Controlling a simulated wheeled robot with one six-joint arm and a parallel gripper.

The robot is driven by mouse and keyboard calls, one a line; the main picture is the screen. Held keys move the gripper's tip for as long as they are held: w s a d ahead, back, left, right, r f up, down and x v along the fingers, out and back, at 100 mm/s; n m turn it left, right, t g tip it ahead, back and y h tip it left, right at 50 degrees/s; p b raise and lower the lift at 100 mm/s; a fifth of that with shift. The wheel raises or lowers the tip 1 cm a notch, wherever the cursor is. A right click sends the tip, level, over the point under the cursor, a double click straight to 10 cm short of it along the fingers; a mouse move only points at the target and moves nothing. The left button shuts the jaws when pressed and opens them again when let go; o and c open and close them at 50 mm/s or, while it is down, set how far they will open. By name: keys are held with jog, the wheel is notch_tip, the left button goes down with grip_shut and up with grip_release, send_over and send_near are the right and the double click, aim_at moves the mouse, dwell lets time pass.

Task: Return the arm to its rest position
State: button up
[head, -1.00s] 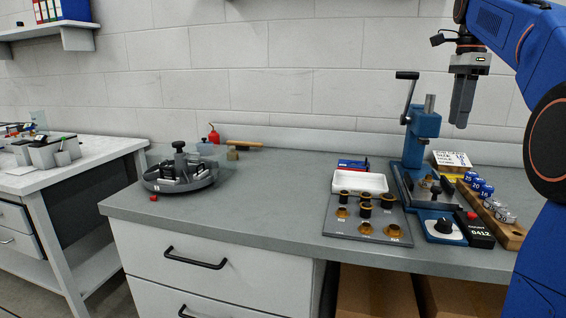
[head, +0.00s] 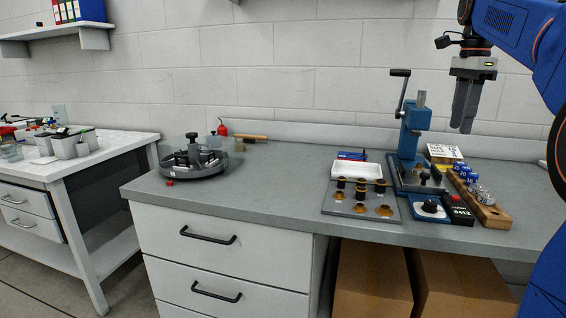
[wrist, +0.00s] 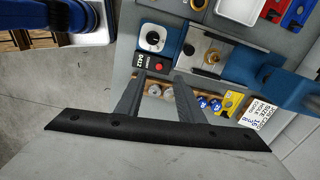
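My gripper (head: 463,130) hangs from my blue arm at the upper right of the head view, fingers pointing down. It is in the air, apart from the blue lever press (head: 412,135) to its left and the bench below. In the wrist view my gripper (wrist: 159,74) shows two dark fingers spread apart with nothing held between them. Past the fingertips lie a wooden rack with blue-topped and silver cylinders and a white label card (wrist: 257,120).
On the bench (head: 270,190) are a plate with brass-coloured bushings (head: 360,210), a white tray (head: 357,171), a wooden rack (head: 492,215) and a round grey carousel (head: 212,172). Cardboard boxes (head: 372,280) stand below. The bench middle is clear.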

jog(key=s+a+f+n+t, duration=0.1)
jog(key=s+a+f+n, duration=0.4)
jog(key=s+f, duration=0.4)
jog(key=s+a+f+n+t, duration=0.2)
jog(key=s+a+f+n, duration=0.3)
jog(key=f, duration=0.9)
jog(key=s+a+f+n+t, duration=0.1)
jog(key=s+a+f+n, duration=0.4)
jog(key=s+f+n, duration=0.4)
jog(key=s+f, duration=0.3)
jog(key=s, duration=0.2)
jog(key=shift+s+n, duration=0.25)
jog(key=shift+n, duration=0.15)
jog(key=shift+r, duration=0.1)
